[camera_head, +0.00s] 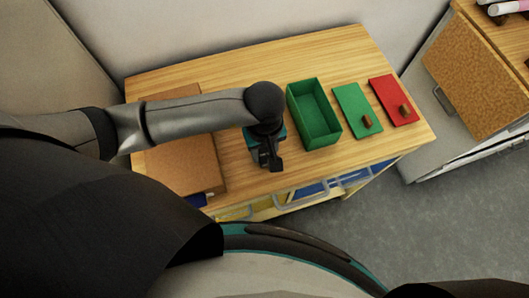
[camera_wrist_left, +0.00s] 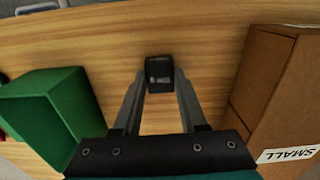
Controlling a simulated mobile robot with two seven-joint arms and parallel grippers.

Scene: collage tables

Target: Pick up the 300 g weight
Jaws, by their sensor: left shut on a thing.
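A small black block, the weight (camera_wrist_left: 158,72), sits between the fingertips of my left gripper in the left wrist view. Faint marks show on its face, but I cannot read a 300 g label. My left gripper (camera_head: 271,160) points down over the wooden table (camera_head: 245,72), between the brown box and the green box, and is shut on the weight. In the head view the gripper mostly hides the weight. I cannot tell whether it still touches the table. My right gripper is not in view.
An open green box (camera_head: 322,139) stands right of the gripper, beside a green lid (camera_head: 352,104) and a red lid (camera_head: 388,95) with brown knobs. A brown cardboard box (camera_head: 190,172) lies left; its label reads SMALL (camera_wrist_left: 287,155).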

